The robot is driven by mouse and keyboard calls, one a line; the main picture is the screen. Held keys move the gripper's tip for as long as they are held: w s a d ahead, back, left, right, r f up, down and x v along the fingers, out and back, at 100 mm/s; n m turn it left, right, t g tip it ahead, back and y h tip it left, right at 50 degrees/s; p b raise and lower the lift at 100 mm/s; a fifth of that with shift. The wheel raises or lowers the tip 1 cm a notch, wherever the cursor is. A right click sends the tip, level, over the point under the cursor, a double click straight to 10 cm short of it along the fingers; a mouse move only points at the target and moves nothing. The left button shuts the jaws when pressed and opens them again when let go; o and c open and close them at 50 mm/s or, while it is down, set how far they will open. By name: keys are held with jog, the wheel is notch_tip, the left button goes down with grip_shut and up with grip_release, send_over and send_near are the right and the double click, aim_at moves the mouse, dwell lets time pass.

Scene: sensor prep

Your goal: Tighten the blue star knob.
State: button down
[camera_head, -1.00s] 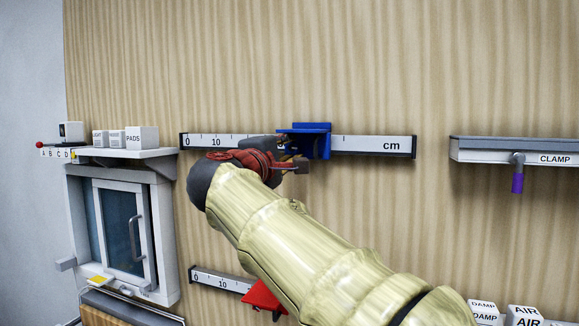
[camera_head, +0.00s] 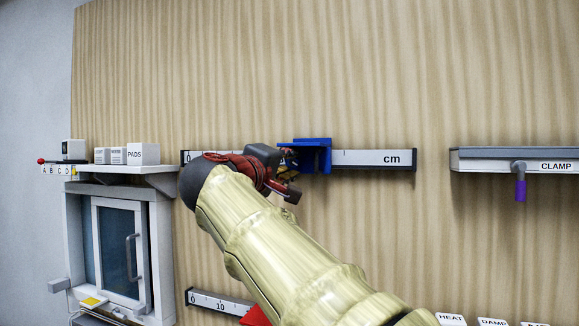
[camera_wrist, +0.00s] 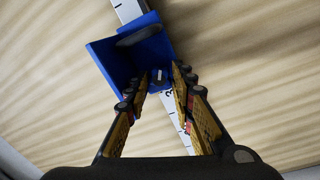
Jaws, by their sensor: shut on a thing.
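A blue slider (camera_head: 312,155) with a flat plate sits on the upper centimetre rail. It also shows in the wrist view (camera_wrist: 110,60). The blue star knob (camera_wrist: 158,76) is small and dark between my fingertips in the wrist view; its star shape is mostly hidden. In the head view my arm and gripper hide the knob. My gripper (camera_head: 286,178) is at the slider's lower left side, and its fingers are shut on the knob from both sides.
The upper rail (camera_head: 375,159) runs across the wood-patterned wall. A lower rail (camera_head: 220,303) is partly behind my arm. A white windowed cabinet (camera_head: 120,250) and a shelf of small boxes (camera_head: 142,154) are at left. A clamp bar (camera_head: 515,160) with a purple handle is at right.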

jog(key=shift+f, duration=0.25)
jog(key=c, duration=1.8)
grip_release()
jog(key=shift+o, duration=0.2)
jog(key=shift+r, duration=0.1)
jog(key=shift+s+a, duration=0.1)
jog(key=v, duration=0.7)
jog(key=shift+s, duration=0.35)
jog(key=shift+a, duration=0.15)
